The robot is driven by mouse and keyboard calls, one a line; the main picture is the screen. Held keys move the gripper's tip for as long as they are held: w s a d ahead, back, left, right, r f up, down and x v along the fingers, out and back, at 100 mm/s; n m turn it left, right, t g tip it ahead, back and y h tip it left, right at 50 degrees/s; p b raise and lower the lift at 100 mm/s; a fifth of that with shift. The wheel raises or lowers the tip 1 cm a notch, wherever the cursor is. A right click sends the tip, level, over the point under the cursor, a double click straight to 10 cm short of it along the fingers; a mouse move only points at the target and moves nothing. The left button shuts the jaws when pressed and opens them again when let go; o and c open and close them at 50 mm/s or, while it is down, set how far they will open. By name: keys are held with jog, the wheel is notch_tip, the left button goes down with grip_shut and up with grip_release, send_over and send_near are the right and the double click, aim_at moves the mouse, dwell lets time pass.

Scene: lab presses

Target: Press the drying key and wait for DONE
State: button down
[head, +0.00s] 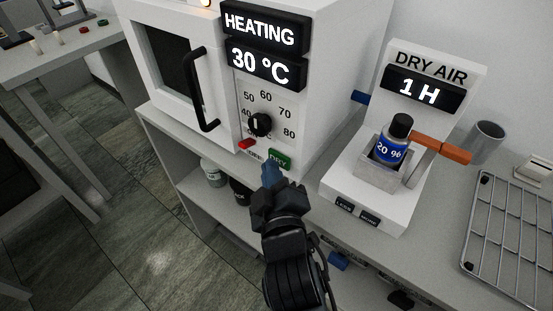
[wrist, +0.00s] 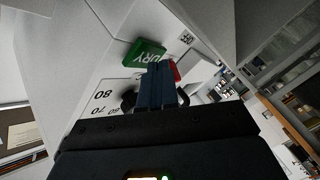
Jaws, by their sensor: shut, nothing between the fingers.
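The white oven's display (head: 262,47) reads HEATING, 30 °C. Its green DRY key (head: 280,160) is low on the front panel, right of the small red OFF key (head: 246,144). My gripper (head: 269,172) is shut and empty, with its blue fingertips just in front of and below the DRY key. In the wrist view the fingers (wrist: 160,82) overlap the edges of the green key (wrist: 143,53) and the red key (wrist: 174,70). I cannot tell whether the tips touch either key. The black dial (head: 260,125) sits above the keys, its pointer upward.
The oven door handle (head: 205,90) stands out at the left. A dry air unit (head: 438,60) reading 1 H holds a blue-labelled bottle (head: 392,150) on the right, beside an orange lever (head: 440,148). A wire rack (head: 510,235) lies farther right. Bottles stand on the shelf below.

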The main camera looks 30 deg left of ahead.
jog(key=shift+s, duration=0.1)
jog(key=s+b, duration=0.2)
jog(key=s, duration=0.4)
jog(key=shift+a+b, duration=0.25)
jog(key=shift+b, duration=0.15)
dwell(0.8)
jog(key=s+d+f+m+t+h, duration=0.15)
jog(key=s+d+f+m, duration=0.25)
jog(key=d, duration=0.8)
jog(key=s+d+f+m+h, duration=0.3)
jog(key=s+d+m, duration=0.2)
jog(key=d, duration=0.8)
jog(key=s+d+r+m+h, duration=0.3)
jog(key=s+d+m, duration=0.1)
jog(key=s+d, duration=0.4)
jog(key=s+d+r+m+h, duration=0.3)
jog(key=s+d+r+m, duration=0.1)
jog(key=s+d, duration=0.4)
jog(key=shift+d+r+m+h, duration=0.2)
jog(key=shift+d+m+h, duration=0.25)
jog(key=shift+d, duration=0.3)
dwell(1.2)
